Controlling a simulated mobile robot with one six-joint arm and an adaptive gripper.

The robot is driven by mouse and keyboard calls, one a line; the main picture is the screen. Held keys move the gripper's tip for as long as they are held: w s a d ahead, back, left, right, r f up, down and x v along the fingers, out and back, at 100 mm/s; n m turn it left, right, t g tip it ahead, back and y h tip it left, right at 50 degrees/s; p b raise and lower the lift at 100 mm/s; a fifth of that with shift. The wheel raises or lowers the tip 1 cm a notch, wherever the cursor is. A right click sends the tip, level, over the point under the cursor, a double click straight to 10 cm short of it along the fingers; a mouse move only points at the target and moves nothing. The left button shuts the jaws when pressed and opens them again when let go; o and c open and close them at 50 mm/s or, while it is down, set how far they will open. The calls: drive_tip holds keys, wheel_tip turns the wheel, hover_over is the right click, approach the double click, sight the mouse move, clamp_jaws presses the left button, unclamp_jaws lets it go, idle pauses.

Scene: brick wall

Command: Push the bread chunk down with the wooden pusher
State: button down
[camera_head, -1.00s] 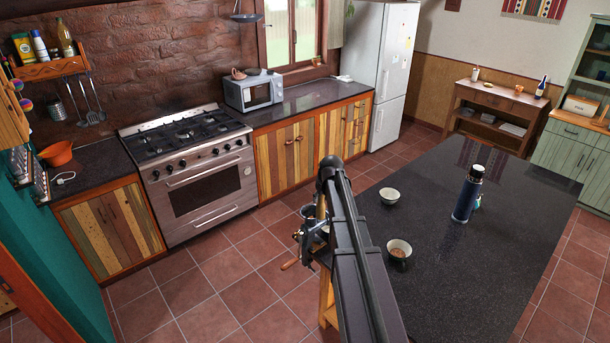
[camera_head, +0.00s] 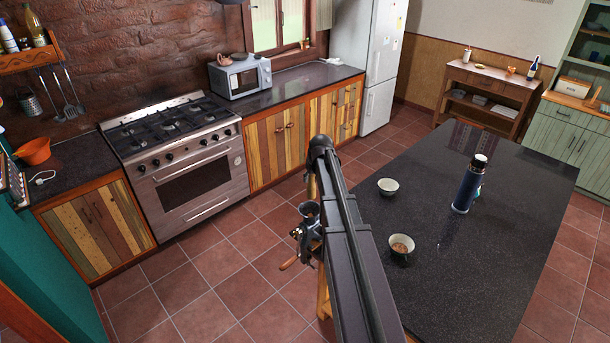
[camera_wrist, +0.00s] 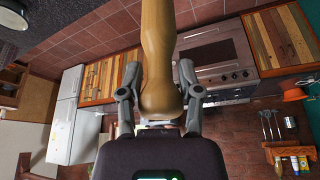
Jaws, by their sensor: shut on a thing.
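The wooden pusher (camera_wrist: 158,60) is light brown and rounded, and fills the middle of the wrist view. My gripper (camera_wrist: 160,82) has its two fingers on either side of the pusher and is shut on it. A metal grinder with an open hopper (camera_head: 309,209) and a wooden-handled crank stands at the table's left edge, partly behind my arm. I cannot make out the bread chunk; the inside of the hopper is too small to read.
The dark table (camera_head: 490,265) carries an empty-looking light bowl (camera_head: 388,187), a bowl with brown contents (camera_head: 401,251) and a dark blue flask (camera_head: 467,187). Its right part is clear. The stove (camera_head: 185,165) and counters stand across a tiled floor.

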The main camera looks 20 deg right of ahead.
sight(310, 196)
drive_tip(key=shift+a, duration=0.2)
drive_tip(key=shift+f, duration=0.15)
drive_tip(key=shift+w+a+f+b, duration=0.1)
drive_tip(key=shift+a+f+b, duration=0.05)
drive_tip(key=shift+f+b, duration=2.05)
drive_tip(key=shift+b, duration=0.15)
drive_tip(key=shift+f+b, duration=2.45)
drive_tip(key=shift+r, duration=0.15)
idle(0.4)
wheel_tip(310, 196, up, 7)
drive_tip(key=p, duration=0.7)
drive_tip(key=shift+r+p, duration=0.2)
drive_tip(key=shift+p, duration=0.15)
idle(0.3)
drive_tip(key=shift+f, duration=0.25)
